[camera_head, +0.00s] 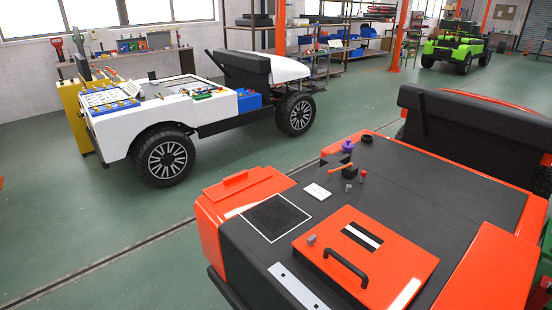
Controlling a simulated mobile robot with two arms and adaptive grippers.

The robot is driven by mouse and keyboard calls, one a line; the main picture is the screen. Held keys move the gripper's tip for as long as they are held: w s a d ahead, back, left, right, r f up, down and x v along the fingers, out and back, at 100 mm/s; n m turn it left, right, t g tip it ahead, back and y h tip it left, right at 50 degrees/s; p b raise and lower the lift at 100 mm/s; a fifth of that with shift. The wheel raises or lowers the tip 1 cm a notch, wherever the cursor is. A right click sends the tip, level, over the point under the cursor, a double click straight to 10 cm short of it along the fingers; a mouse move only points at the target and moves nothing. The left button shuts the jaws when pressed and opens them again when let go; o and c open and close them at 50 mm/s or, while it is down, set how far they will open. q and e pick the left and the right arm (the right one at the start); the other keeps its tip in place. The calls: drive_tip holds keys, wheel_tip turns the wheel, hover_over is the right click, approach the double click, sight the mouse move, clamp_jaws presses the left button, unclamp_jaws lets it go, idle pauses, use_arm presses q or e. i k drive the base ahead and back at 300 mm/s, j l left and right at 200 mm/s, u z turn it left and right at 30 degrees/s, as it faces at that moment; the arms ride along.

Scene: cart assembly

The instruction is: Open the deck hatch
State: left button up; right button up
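The deck hatch (398,264) is an orange square panel lying flat, apparently closed, on the dark grey deck (450,200) of the orange cart in the foreground. A black bar handle (345,267) stands near its front edge. A black-and-white striped patch (362,236) is on its top, and a small grey knob (312,239) sits at its left corner. Neither of my grippers shows in the head view, so nothing of mine is seen touching the hatch or handle.
Left of the hatch is a white-outlined black square (275,217). Behind it lie a white card (317,191), an orange-handled lever (343,170), and several small knobs. A black seat (475,125) bounds the deck's far side. A white cart (185,115) stands across clear green floor.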

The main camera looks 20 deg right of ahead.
sight(383, 270)
drive_tip(key=k+j+z, duration=0.1)
drive_tip(key=z, duration=1.1)
drive_tip(key=l+u, duration=0.2)
drive_tip(key=u, duration=0.2)
drive_tip(key=k+l+u, duration=0.1)
drive_tip(key=u, duration=0.3)
drive_tip(key=k+l+u, duration=0.1)
drive_tip(key=u, duration=0.35)
drive_tip(key=l, duration=0.05)
